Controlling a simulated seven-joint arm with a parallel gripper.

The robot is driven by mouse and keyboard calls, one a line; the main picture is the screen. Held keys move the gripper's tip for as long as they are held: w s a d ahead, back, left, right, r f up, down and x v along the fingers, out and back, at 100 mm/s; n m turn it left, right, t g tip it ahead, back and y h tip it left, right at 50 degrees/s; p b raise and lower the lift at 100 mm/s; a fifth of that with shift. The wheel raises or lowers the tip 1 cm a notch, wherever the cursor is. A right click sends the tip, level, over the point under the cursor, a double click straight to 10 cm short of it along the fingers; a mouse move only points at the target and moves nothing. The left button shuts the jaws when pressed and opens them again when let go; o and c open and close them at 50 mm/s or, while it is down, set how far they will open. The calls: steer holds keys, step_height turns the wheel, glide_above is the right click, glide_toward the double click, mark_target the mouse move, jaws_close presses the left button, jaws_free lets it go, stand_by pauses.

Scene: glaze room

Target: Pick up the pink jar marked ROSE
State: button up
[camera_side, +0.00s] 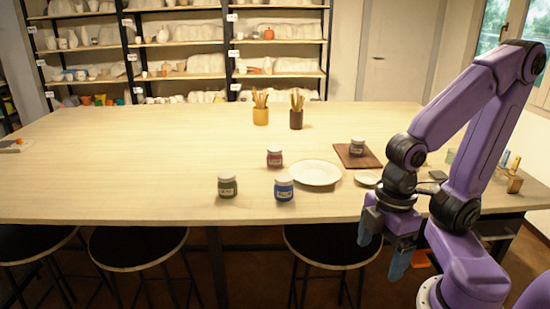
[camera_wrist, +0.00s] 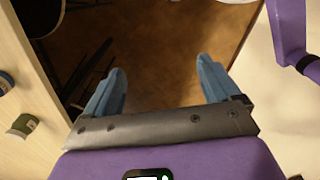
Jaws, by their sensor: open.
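The pink jar (camera_side: 274,159) stands upright on the table in the side view, behind the blue jar and left of a white plate. It has a pale lid and a label too small to read. My gripper (camera_side: 382,250) is open and empty, pointing down off the table's front edge, to the right of and nearer the camera than the pink jar. In the wrist view its blue fingers (camera_wrist: 161,75) are spread apart with only dark floor between them. I cannot make out the pink jar there.
A blue jar (camera_side: 284,190) and a green jar (camera_side: 227,187) stand near the front edge. A white plate (camera_side: 316,173), a small dish (camera_side: 367,179) and a brown board (camera_side: 350,163) bearing a grey jar (camera_side: 357,146) lie rightward. Tool pots stand behind. The table's left side is mostly clear.

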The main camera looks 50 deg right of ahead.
step_height(320, 180, up, 5)
steer(key=w+a+r+m+t+y, duration=0.1)
steer(key=w+a+m+y, duration=0.1)
steer(key=w+a, duration=0.5)
steer(key=w+a+m+t+y, duration=0.1)
steer(key=w+a+m+y, duration=0.15)
steer(key=w, duration=0.85)
steer(key=w+d+r+m+t, duration=0.1)
steer(key=w+d+m+t, duration=0.15)
steer(key=w, duration=0.85)
steer(key=w+d+m+t, duration=0.2)
steer(key=w+t, duration=0.1)
steer(key=w, duration=0.7)
steer(key=m+t+h, duration=0.4)
steer(key=m+h, duration=0.6)
steer(key=h, duration=0.2)
glide_above(276, 151)
step_height(276, 151, down, 2)
steer(key=f, duration=1.2)
steer(key=shift+s+a+f, duration=0.1)
steer(key=shift+s+f, duration=0.05)
steer(key=shift+s, duration=0.15)
steer(key=shift+w+f, duration=0.15)
steer(key=shift+f, duration=0.2)
steer(key=shift+x, duration=2.3)
